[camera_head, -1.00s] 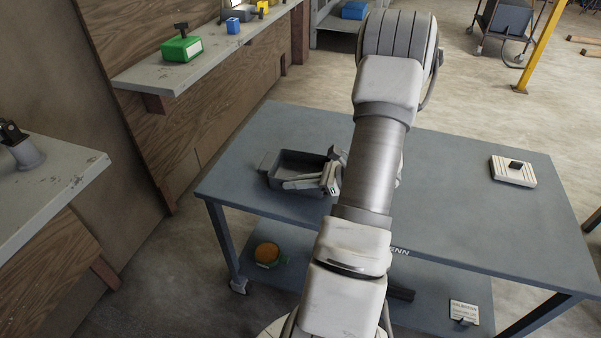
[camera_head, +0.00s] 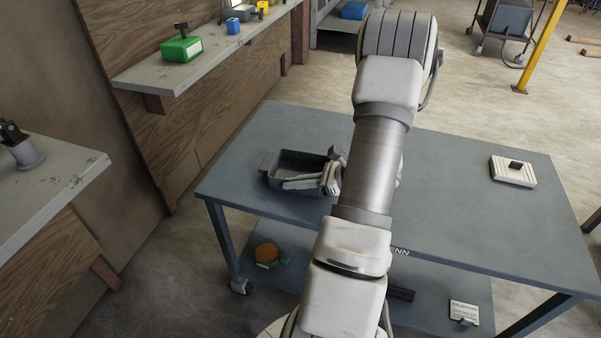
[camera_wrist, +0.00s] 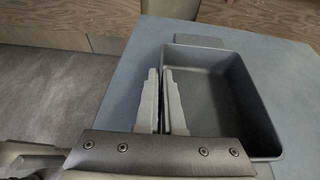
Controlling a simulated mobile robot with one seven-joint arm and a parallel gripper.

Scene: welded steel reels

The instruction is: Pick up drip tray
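The drip tray (camera_head: 291,160) is a dark grey, open rectangular pan with a flat tab at its far-left end, near the left end of the blue-grey table. In the wrist view the drip tray (camera_wrist: 257,112) looks empty, with its tab at the top. My gripper (camera_head: 286,183) is at its near long side. In the wrist view my gripper (camera_wrist: 161,70) has one finger outside the left wall and one inside. The fingers are close together with the wall between them. I cannot tell whether the tray is clear of the tabletop.
The table (camera_head: 450,195) is mostly bare. A white slatted block (camera_head: 513,171) with a dark piece lies at its right. The lower shelf holds an orange-and-green item (camera_head: 267,254) and a white card (camera_head: 464,313). Wall shelves (camera_head: 205,62) stand left of the table.

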